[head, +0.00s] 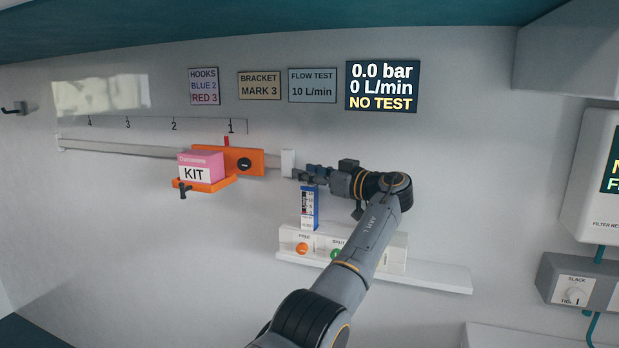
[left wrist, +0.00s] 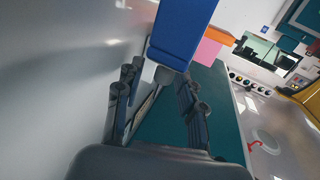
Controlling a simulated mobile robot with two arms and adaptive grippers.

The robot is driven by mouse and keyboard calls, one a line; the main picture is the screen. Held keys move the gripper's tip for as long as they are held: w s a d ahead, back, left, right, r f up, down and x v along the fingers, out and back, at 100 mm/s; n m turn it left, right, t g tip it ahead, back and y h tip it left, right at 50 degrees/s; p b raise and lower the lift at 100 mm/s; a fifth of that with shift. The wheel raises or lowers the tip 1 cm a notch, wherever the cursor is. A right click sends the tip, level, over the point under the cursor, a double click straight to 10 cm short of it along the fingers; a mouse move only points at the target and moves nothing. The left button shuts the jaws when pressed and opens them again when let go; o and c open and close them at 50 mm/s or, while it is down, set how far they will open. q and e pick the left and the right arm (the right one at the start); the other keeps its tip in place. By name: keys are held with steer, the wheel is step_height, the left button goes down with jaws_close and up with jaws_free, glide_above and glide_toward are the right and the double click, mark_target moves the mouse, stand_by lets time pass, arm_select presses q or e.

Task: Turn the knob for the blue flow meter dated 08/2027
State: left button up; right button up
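A blue flow meter (head: 309,208) with a white scale stands upright on a white block on the wall shelf. Its date is too small to read. I cannot make out its knob. My left gripper (head: 302,174) is just above the meter's top, in front of the wall, and covers part of that area. In the left wrist view my left gripper (left wrist: 158,85) has its fingers apart with nothing between them. A blue body (left wrist: 182,32), apparently the flow meter, shows just beyond the fingertips; I cannot tell if they touch. My right gripper is not in view.
The white block (head: 393,262) has an orange knob marked FREE (head: 302,249) and a green one (head: 336,254), partly behind my arm. A pink kit box (head: 201,165) sits on an orange bracket (head: 251,161) left of the gripper. A display (head: 381,86) reads NO TEST.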

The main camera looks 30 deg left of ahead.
arm_select(q)
step_height(320, 180, up, 9)
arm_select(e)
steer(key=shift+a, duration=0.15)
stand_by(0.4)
